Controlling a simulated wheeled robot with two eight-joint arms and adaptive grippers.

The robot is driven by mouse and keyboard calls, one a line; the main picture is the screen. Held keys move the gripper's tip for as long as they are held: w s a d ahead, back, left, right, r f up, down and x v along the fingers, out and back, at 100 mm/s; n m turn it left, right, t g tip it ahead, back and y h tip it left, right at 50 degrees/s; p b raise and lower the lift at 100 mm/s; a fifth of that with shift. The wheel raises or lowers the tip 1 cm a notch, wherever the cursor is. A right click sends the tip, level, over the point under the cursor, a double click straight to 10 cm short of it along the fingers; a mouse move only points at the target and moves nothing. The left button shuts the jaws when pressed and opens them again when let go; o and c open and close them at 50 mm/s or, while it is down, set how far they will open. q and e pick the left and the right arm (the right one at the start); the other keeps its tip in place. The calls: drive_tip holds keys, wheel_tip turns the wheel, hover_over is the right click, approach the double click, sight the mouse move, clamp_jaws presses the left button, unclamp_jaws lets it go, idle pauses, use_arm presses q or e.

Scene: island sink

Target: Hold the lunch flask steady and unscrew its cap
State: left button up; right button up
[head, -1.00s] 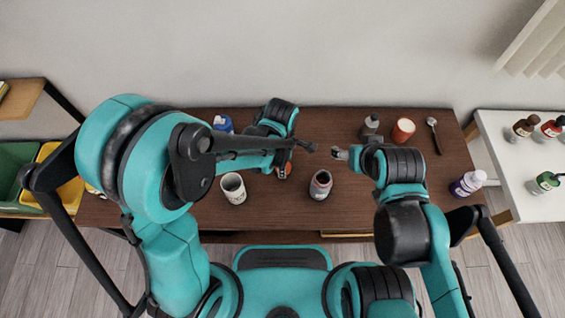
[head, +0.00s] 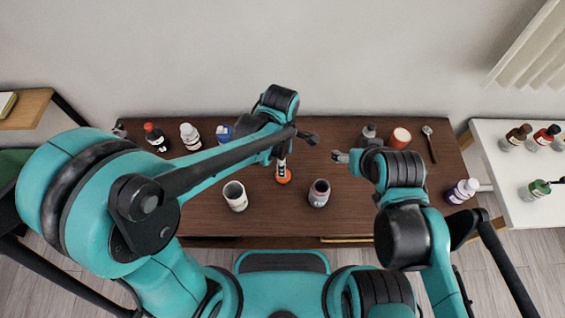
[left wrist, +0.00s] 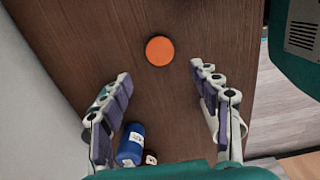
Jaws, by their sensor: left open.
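An orange round-topped thing (head: 283,177), which looks like the lunch flask with its cap, stands near the middle of the table. From above in the left wrist view it is an orange disc (left wrist: 160,50), with its body hidden. My left gripper (left wrist: 163,74) is open above the table. Its fingers are spread, with the orange disc beyond the fingertips and nothing between them. In the head view the left arm partly hides the area around it. My right gripper (head: 341,156) is to the right of the orange thing, apart from it; its jaw state is unclear.
A pale mug (head: 235,196) and a dark jar (head: 319,193) stand at the front. A blue bottle (head: 224,132) is back left, also in the left wrist view (left wrist: 131,147). An orange-red container (head: 400,138), spoon (head: 430,145) and purple-capped bottle (head: 461,191) are at right.

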use_arm(q)
drive_tip(key=shift+a+r+p, duration=0.1)
drive_tip(key=shift+r+p, duration=0.2)
drive_tip(key=shift+r, duration=1.3)
drive_tip(key=s+a+r+m+t, duration=0.2)
drive_tip(key=a+r+m+t, duration=0.1)
drive_tip(key=a+m, duration=0.5)
drive_tip(key=s+a+r+m+t, duration=0.3)
drive_tip(key=a+r+m+t, duration=0.1)
drive_tip(key=a+m, duration=0.5)
drive_tip(key=shift+a+r+m+b, duration=0.3)
drive_tip(key=shift+a+r, duration=0.05)
drive_tip(key=shift+r, duration=0.4)
drive_tip(key=shift+s, duration=0.1)
